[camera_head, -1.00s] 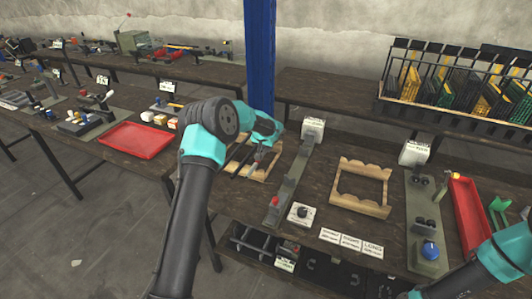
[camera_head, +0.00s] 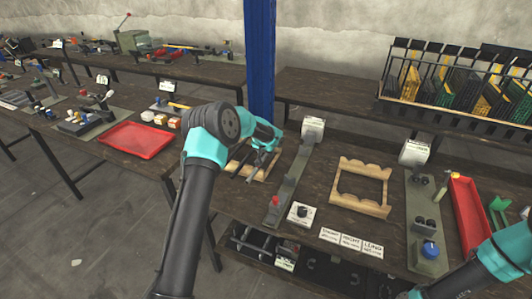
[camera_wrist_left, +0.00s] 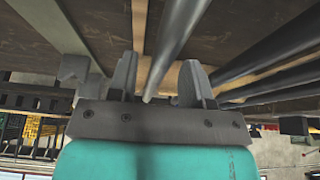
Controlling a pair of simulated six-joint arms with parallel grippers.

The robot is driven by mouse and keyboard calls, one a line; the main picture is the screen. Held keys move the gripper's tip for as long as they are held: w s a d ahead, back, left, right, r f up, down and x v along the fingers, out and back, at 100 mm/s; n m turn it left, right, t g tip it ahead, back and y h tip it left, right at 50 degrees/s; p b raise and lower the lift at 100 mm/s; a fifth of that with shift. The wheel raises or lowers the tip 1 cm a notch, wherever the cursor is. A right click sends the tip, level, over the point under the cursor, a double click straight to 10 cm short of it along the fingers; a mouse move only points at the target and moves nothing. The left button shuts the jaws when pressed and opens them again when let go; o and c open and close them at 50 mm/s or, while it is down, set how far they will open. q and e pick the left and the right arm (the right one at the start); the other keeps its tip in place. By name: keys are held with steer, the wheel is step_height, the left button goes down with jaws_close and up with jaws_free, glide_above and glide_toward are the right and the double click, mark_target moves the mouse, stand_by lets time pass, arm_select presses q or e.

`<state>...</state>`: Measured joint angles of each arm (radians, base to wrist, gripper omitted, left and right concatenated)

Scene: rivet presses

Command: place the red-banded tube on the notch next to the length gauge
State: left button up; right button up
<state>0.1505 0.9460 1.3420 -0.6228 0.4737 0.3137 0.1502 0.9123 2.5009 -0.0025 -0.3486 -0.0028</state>
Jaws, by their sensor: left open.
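My left gripper (camera_head: 262,159) is open, over the wooden rack (camera_head: 240,170) that holds dark tubes, left of the length gauge. In the left wrist view the open fingers (camera_wrist_left: 160,74) stand on either side of one dark tube (camera_wrist_left: 178,38). More dark tubes (camera_wrist_left: 262,58) lie to the right. No red band can be made out on any tube. The length gauge (camera_head: 290,182) is a long grey bar with a red knob. An empty notched wooden rack (camera_head: 345,202) stands to its right. My right gripper is out of view.
A dial box (camera_head: 301,213) and white label cards (camera_head: 350,242) lie near the front edge. A grey-green fixture with a blue knob (camera_head: 429,250) and a red tray (camera_head: 467,215) stand at the right. Another red tray (camera_head: 137,140) lies left.

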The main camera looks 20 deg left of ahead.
arm_select(q)
steer(key=v, duration=1.2)
steer(key=shift+r, duration=0.1)
stand_by(0.5)
